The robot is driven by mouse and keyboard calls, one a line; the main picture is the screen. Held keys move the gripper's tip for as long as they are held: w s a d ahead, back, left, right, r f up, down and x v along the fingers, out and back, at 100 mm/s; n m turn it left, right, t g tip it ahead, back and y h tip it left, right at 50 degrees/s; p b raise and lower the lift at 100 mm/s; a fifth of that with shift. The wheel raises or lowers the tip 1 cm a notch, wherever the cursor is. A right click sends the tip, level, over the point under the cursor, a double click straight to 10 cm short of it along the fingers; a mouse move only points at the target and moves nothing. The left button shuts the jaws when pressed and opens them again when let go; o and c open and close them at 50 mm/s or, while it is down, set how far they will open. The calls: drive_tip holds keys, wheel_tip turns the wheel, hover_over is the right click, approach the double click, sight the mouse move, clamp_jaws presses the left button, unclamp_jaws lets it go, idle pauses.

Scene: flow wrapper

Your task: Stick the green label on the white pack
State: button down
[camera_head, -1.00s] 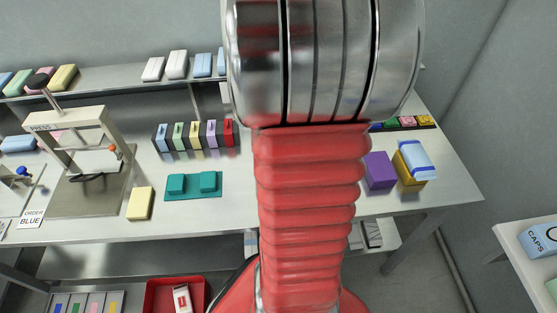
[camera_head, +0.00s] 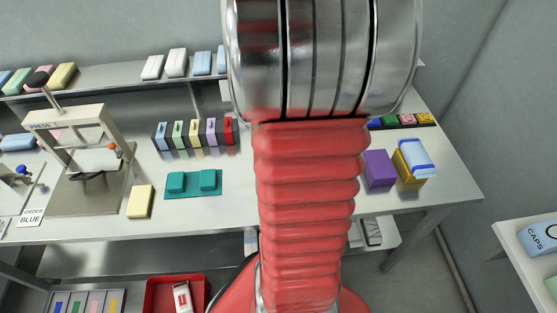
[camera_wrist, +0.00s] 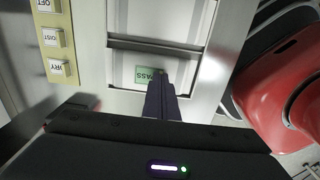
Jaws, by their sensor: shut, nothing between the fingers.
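My gripper (camera_wrist: 161,88) is shut and empty in the wrist view. Its dark fingertips are at the lower right edge of a small green label (camera_wrist: 143,74) reading "PASS", overlapping it in the picture. Whether they touch it I cannot tell. The label lies on a white surface inside a metal frame; whether that surface is a pack I cannot tell. In the head view my arm hides the gripper. Two white packs (camera_head: 153,67) (camera_head: 177,63) lie on the back shelf. Which pack the task means is unclear.
A yellow strip with buttons (camera_wrist: 56,39) stands left of the frame in the wrist view. A red tray (camera_head: 158,284) is below left.

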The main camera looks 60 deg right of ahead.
idle(0.3)
drive_tip(key=c, duration=2)
unclamp_jaws()
drive_tip(key=shift+r, duration=0.1)
wheel_tip(320, 180, up, 14)
drive_tip(key=shift+f, duration=0.25)
drive_tip(key=shift+s, duration=0.1)
